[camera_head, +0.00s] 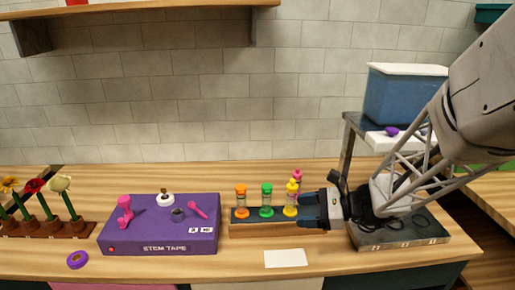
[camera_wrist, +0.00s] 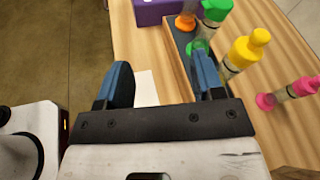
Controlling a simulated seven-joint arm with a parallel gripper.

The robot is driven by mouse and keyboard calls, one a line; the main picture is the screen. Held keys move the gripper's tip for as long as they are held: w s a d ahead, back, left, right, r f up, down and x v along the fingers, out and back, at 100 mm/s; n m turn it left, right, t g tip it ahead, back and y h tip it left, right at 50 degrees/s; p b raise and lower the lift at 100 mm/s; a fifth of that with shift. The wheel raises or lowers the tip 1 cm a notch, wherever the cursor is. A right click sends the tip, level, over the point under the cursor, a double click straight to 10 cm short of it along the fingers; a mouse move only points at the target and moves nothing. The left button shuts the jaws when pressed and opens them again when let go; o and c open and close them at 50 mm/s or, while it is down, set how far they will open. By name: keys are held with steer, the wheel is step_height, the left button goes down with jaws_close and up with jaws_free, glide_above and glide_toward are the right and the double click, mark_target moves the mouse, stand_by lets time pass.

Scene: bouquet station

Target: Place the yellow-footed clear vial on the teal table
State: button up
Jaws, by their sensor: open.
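The yellow vial (camera_head: 291,198), clear-bodied with a yellow cap, stands upright in the dark rack (camera_head: 254,218) at its right end, beside green and orange vials. In the wrist view the yellow vial (camera_wrist: 245,52) is just outside my right-hand finger, which hides its lower part. My gripper (camera_head: 311,209) has blue fingers and is close to the right of the yellow vial. In the wrist view my gripper (camera_wrist: 163,75) is open, with nothing between its fingers. A dark teal panel (camera_head: 440,276) shows below the wooden tabletop; I cannot tell a separate teal table.
The green vial (camera_head: 266,200) and orange vial (camera_head: 241,201) stand close left. A pink vial (camera_wrist: 291,92) is right of the yellow one. A purple stem-tape box (camera_head: 160,228) stands left. A white card (camera_head: 286,258) lies in front. Wood between box and card is clear.

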mark_target(293, 193)
steer(key=w+d+m+t, duration=0.1)
steer(key=w+m, duration=0.1)
steer(key=w+d+f+m+t, duration=0.1)
steer(key=w+d+m+t, duration=0.1)
steer(key=w+d+f+m+t+y, duration=0.1)
steer(key=w+d+t, duration=0.1)
steer(key=shift+w+d+f+m, duration=0.15)
steer(key=shift+w+d+m, duration=0.1)
steer(key=shift+m, duration=0.15)
steer(key=shift+a, duration=0.15)
steer(key=shift+x, duration=1.15)
steer(key=shift+w+a, duration=0.1)
steer(key=shift+a, duration=0.05)
steer(key=shift+x, duration=2.45)
jaws_close()
